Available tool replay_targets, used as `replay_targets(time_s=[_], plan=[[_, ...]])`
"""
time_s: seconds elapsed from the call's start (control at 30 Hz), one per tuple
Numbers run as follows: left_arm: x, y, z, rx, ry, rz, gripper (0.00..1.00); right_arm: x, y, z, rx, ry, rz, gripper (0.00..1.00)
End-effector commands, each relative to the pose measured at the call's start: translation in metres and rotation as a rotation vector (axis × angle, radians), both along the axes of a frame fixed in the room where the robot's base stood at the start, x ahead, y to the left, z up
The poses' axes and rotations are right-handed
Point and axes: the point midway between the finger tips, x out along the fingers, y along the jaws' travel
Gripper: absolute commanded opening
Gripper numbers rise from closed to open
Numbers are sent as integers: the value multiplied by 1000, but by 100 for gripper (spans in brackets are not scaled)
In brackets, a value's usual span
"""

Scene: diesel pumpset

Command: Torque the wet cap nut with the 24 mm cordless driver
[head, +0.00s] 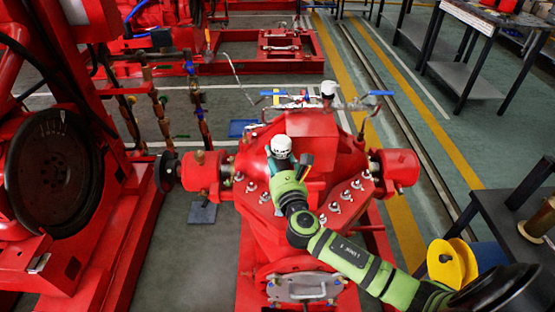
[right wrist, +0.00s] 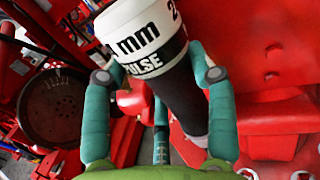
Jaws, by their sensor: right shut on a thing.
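My right gripper (head: 284,166) is shut on the cordless driver (head: 281,146), above the red pump casing. Only the driver's white top and a dark part beside the gripper show in the head view. In the right wrist view the driver (right wrist: 145,40) has a white band lettered "mm" and "PULSE" and a dark body, between the teal fingers of the gripper (right wrist: 160,78). Silvery nuts (head: 335,206) line the sloping flanges of the casing. I cannot tell which is the wet cap nut or see the driver's socket end. My left gripper is not in view.
The red pump casing (head: 307,132) fills the middle, with pipework and blue-handled valves (head: 380,93) behind. A white-topped object (head: 328,88) stands at its back. A red engine with a dark flywheel (head: 48,165) is at left. Dark tables (head: 480,28) stand at right.

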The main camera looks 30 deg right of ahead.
Motion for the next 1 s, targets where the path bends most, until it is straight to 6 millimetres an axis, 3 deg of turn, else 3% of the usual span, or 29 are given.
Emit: replay_targets(time_s=[0.5,1.0], plan=[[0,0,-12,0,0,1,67,1,0,-13,0,-5,0,0],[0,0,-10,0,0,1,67,1,0,-12,0,-5,0,0]])
